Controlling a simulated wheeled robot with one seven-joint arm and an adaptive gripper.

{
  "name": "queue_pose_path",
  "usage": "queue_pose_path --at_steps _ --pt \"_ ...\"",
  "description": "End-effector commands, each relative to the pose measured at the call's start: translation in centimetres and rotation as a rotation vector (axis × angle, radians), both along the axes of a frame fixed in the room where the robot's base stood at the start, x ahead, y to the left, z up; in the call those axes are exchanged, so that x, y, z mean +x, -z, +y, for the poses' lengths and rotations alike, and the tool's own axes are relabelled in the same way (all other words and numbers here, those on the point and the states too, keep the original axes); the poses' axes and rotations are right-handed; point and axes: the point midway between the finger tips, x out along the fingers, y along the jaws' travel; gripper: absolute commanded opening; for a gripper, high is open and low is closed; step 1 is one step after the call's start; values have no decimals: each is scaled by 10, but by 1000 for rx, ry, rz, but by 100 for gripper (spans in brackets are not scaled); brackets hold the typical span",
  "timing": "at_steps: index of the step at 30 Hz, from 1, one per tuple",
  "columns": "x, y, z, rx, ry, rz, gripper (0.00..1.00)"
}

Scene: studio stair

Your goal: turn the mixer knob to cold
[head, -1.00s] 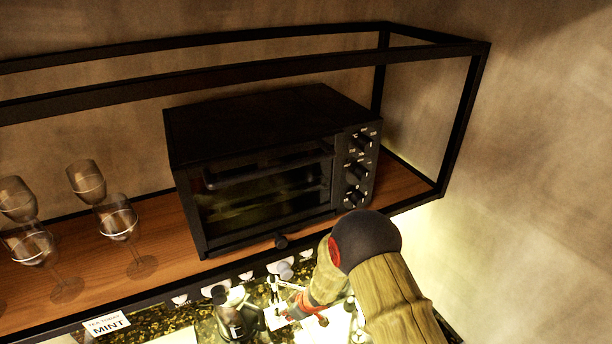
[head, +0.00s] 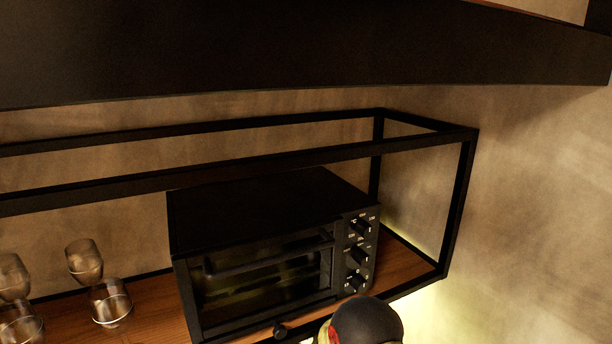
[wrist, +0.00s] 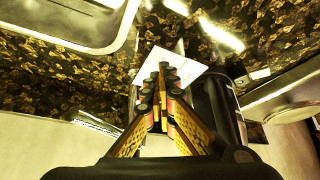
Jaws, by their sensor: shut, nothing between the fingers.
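My gripper (wrist: 165,82) shows in the wrist view with its fingers closed together at the tips and nothing between them. It hangs over a dark, gold-flecked worktop (wrist: 60,75), in front of a white card or sheet (wrist: 183,66). I cannot make out the mixer knob in either current view; it may be hidden behind the fingers or out of frame. A steel-rimmed basin (wrist: 115,38) lies at the upper left of the wrist view. In the head view my gripper is out of frame.
A black toaster oven (head: 265,212) with several knobs stands on a wooden shelf (head: 398,265) in a black frame. Glasses (head: 84,262) stand at its left. A dark object (wrist: 212,105) is close right of the fingers. A metal rim (wrist: 285,90) lies further right.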

Motion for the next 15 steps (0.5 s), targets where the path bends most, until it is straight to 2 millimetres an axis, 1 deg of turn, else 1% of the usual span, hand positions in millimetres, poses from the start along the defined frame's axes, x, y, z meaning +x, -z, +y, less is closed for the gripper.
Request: queue_pose_path --at_steps 4,11,15 --pt "-1 0 0 2 -2 0 0" --pt "-3 0 -7 0 0 2 0" --pt "-3 -4 -7 0 0 1 0"
